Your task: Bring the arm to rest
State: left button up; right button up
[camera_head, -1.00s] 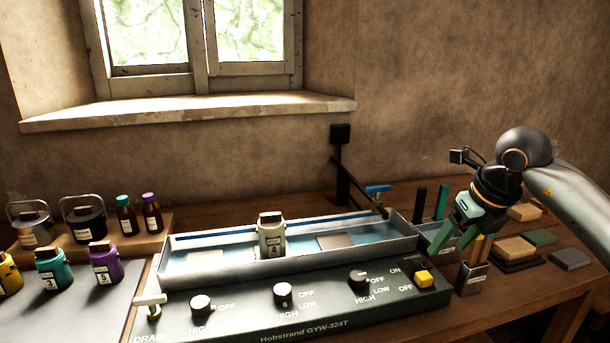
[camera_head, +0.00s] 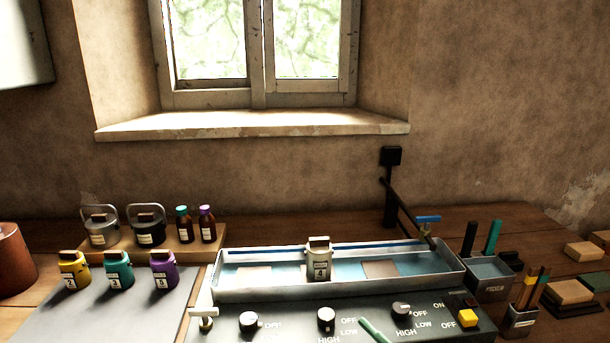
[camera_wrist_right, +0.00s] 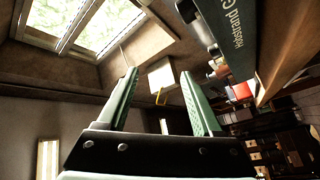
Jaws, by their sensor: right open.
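My right gripper (camera_wrist_right: 160,98) shows in the wrist view with two green fingers spread apart and nothing between them. In the head view only a green fingertip (camera_head: 375,330) shows at the bottom edge, in front of the control panel (camera_head: 285,330). The rest of that arm is out of the head view. My left gripper is in neither view.
A metal tray (camera_head: 340,291) behind the panel holds a jar labelled 4 (camera_head: 319,262). Colored jars (camera_head: 118,272) stand at left. A pen holder (camera_head: 520,320) and blocks (camera_head: 570,292) are at right. The panel's front (camera_wrist_right: 235,40) is at upper right in the wrist view.

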jog(key=s+d+f+m+g+h, duration=0.1)
jog(key=s+d+f+m+h, duration=0.15)
jog(key=f+m, duration=0.2)
jog(key=s+d+f+m+h+p, duration=0.1)
jog(key=s+d+f+m+h, duration=0.15)
jog(key=f+h, duration=0.2)
jog(key=s+d+f+m+g+h, duration=0.1)
jog(key=s+f+m+h, duration=0.1)
jog(key=f+m, duration=0.25)
jog(key=s+d+f+m+g+h+p, duration=0.1)
jog(key=s+f+m+g, duration=0.3)
jog(key=s+f, duration=0.7)
jog(key=shift+s+d+g+h, duration=0.25)
jog(key=shift+s+g+h, duration=0.15)
jog(key=shift+g+h, duration=0.1)
dwell(1.5)
